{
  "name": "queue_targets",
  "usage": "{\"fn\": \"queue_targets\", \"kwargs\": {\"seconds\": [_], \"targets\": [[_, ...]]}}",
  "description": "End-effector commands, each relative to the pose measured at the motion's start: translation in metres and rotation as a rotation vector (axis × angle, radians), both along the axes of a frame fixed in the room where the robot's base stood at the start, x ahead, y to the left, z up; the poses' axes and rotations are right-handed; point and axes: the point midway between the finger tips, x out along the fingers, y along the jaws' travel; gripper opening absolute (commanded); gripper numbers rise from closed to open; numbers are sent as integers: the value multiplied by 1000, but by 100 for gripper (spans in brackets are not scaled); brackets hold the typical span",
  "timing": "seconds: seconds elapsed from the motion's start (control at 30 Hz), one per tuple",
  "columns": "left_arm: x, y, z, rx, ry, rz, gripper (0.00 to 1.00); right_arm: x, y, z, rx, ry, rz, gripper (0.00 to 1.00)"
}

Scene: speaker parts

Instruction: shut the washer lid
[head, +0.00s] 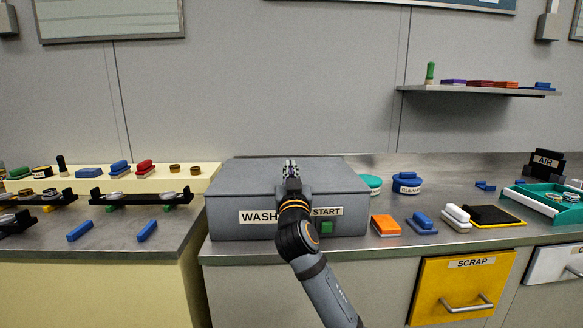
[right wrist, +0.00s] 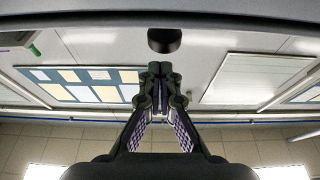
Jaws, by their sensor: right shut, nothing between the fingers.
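The washer (head: 355,222) is a grey box on the right counter, with WASH and START labels and a green button (head: 326,228) on its front. Its lid (head: 245,178) looks flat on top, level with the box, with no clear gap visible. My right arm crosses the front and hides part of the label. My right gripper (head: 291,170) is shut and empty over the lid; contact cannot be told. In the right wrist view its fingers (right wrist: 160,75) are together, below a grey edge with a dark rounded part (right wrist: 164,40). My left gripper is not in view.
Right of the washer lie an orange block (head: 385,226), a blue block (head: 421,223), a teal round container (head: 371,184) and a blue CLEANER container (head: 407,183). A shelf (head: 480,91) hangs above. Black racks (head: 140,199) stand on the left counter.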

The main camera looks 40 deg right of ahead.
Motion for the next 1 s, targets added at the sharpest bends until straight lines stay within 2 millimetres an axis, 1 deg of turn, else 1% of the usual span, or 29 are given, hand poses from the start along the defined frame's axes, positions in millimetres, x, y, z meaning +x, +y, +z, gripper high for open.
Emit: {"fn": "queue_targets", "kwargs": {"seconds": [0.03,0.1,0.23,0.27,0.3,0.33,0.5,0.6,0.7,0.8,1.0], "targets": [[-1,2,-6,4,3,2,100,2,0,8,1,0,1,0],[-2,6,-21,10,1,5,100,4,0,16,1,-1,3,0],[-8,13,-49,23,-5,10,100,9,-1,28,0,-1,7,0],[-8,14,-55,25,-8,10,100,8,1,27,0,-1,8,0],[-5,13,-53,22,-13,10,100,-3,8,17,2,0,9,0],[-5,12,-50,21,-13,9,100,-10,12,13,2,0,9,0],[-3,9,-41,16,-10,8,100,-43,32,0,4,0,10,0],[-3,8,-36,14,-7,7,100,-58,40,-6,4,0,9,0],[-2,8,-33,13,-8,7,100,-67,46,-9,2,-1,8,0],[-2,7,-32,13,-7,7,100,-71,47,-9,1,-1,6,0],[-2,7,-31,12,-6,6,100,-72,48,-9,-1,-2,5,0]]}}
